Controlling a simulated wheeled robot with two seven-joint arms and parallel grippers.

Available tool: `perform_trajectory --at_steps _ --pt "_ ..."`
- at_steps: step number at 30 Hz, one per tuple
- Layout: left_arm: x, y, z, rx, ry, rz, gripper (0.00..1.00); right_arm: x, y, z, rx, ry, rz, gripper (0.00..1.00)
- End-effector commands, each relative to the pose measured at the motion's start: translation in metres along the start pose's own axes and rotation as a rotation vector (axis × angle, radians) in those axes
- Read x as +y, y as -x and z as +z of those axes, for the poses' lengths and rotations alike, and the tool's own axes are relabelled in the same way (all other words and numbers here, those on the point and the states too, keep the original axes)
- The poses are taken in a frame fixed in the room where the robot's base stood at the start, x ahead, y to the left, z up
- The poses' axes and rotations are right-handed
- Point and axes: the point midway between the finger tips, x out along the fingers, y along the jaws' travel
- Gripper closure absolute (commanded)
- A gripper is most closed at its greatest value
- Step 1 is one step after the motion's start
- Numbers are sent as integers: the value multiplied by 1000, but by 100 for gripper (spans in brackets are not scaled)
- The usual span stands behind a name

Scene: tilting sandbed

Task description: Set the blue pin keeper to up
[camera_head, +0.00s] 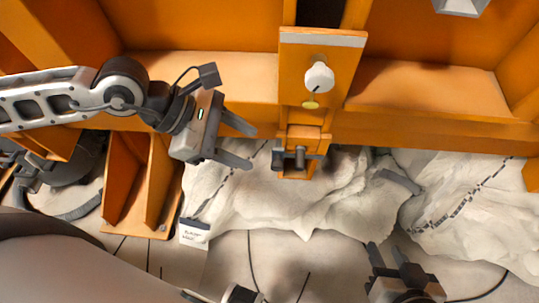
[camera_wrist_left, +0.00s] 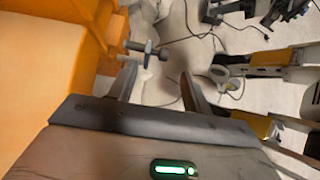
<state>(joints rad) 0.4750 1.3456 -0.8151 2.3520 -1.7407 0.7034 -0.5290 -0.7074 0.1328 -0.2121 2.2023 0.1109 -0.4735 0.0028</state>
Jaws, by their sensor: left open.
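No part looks clearly blue. A dark grey pin piece with a crossbar (camera_head: 299,158) sits on the small orange bracket (camera_head: 303,133) below the white knob. A similar grey pin piece (camera_wrist_left: 146,48) shows beyond the fingertips in the left wrist view. My left gripper (camera_head: 250,148) is open and empty, just left of the bracket and apart from it. Its spread fingers also show in the left wrist view (camera_wrist_left: 157,77). My right gripper (camera_head: 387,250) is at the lower right, its fingers apart and empty, far from the bracket.
A white knob (camera_head: 319,77) and a yellow disc (camera_head: 310,104) are on the orange upright. The orange beam (camera_head: 430,128) runs across. Crumpled pale sheeting (camera_head: 300,205) lies below. A white label (camera_head: 195,232) hangs near an orange support (camera_head: 130,190). Cables cross the floor.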

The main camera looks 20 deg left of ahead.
Motion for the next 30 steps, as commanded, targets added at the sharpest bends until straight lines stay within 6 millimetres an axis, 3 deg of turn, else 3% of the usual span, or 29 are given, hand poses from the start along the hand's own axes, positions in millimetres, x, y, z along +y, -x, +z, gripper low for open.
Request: perform_trajectory --at_steps 6,10,23,28,30 --pt "0 -42 2 -4 1 -2 51 -1 1 -2 2 0 -1 64" --pt "0 -58 1 -2 2 0 51 -1 1 -4 5 0 -1 64" --pt "0 -68 0 1 0 1 51 0 -1 -7 13 2 -1 64" --pt "-1 -68 0 1 0 -2 95 0 -1 -6 12 2 -1 64" --pt "-2 -69 0 0 1 -4 100 0 -1 -6 12 2 -1 64"
